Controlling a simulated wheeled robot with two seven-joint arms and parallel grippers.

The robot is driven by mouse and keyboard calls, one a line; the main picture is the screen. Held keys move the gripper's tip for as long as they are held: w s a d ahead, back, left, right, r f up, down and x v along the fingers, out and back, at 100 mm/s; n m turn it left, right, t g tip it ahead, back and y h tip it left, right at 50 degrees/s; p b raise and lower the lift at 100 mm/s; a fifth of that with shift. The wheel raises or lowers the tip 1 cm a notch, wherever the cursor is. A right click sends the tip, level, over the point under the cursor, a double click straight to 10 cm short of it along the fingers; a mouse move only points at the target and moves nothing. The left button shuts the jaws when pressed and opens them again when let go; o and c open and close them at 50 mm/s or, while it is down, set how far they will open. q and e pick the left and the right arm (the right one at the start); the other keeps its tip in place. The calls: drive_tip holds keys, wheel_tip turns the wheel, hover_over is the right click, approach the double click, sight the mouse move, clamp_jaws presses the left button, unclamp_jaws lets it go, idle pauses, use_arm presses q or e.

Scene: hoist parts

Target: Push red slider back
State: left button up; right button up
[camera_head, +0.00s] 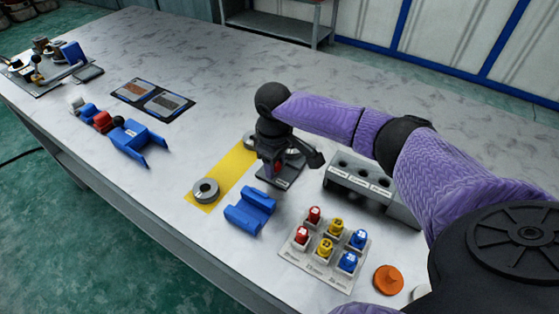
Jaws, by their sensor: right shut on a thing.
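The red slider (279,168) shows as a small red patch at the tip of my right gripper, over a dark plate (291,180) on the table. My right arm comes in from the right, and my right gripper (274,170) points down and is shut on the red slider. The gripper hides most of the slider, so how far along the plate it sits cannot be told. My left gripper is not in view.
A yellow strip (229,172) with a grey ring (205,191) lies left of the gripper. A blue cradle (250,211) and a panel of coloured knobs (314,264) stand in front. A grey block with holes (360,180) is at right.

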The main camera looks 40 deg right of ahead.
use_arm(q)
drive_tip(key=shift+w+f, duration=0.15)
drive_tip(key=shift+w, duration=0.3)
use_arm(e)
drive_tip(key=shift+w+d, duration=0.15)
drive_tip(key=shift+d, duration=0.2)
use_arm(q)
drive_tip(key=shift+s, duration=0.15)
use_arm(e)
drive_tip(key=o, duration=0.9)
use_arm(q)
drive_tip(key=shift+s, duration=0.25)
use_arm(e)
drive_tip(key=shift+r, duration=0.1)
wheel_tip(320, 180, up, 7)
drive_tip(key=p, duration=0.7)
drive_tip(key=shift+p, duration=0.4)
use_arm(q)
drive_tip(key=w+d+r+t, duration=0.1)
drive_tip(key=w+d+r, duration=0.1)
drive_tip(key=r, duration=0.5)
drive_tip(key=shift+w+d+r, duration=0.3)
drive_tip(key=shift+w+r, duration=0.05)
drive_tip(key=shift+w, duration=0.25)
